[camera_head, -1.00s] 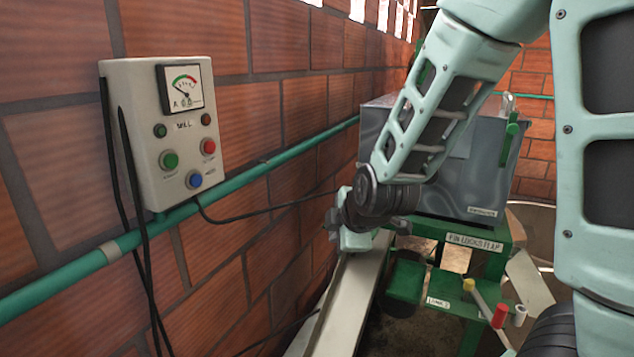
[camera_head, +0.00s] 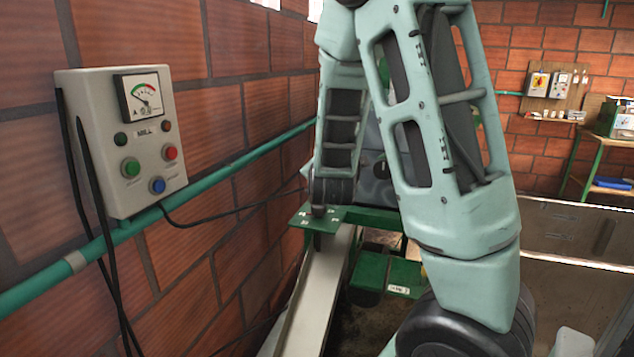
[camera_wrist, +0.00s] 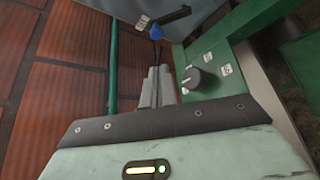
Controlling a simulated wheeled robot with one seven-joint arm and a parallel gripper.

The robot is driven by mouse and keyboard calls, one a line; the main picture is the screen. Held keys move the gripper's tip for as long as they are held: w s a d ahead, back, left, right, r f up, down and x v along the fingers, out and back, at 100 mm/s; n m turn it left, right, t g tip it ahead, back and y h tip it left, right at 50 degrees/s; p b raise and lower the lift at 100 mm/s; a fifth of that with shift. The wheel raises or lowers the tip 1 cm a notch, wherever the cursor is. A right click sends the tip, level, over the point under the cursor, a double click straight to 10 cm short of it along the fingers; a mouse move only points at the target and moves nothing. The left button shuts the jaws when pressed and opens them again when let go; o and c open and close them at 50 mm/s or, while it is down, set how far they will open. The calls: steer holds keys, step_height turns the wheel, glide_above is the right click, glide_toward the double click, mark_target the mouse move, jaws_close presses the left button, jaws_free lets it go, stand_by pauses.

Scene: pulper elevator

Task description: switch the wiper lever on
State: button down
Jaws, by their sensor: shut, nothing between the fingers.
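In the wrist view a black lever-like handle (camera_wrist: 176,17) with a blue part at its near end shows at the top, just beyond my fingertips. A small label beside it is unreadable, so I cannot tell surely that it is the wiper lever. A black rotary knob (camera_wrist: 196,80) sits on a green panel (camera_wrist: 236,62) with small labels, right of my fingers. The panel (camera_head: 335,218) also shows in the head view. My gripper (camera_wrist: 158,72) is shut and empty, pointing toward the handle, apparently short of it. My arm hides the gripper in the head view.
A grey mill control box (camera_head: 120,140) with a gauge and buttons hangs on the brick wall at left, with black cables below. A green pipe (camera_head: 245,155) runs along the wall. A pale chute (camera_head: 322,290) slopes below the panel. A bench stands at far right.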

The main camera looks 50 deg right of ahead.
steer(key=p+x, duration=0.2)
steer(key=x, duration=0.8)
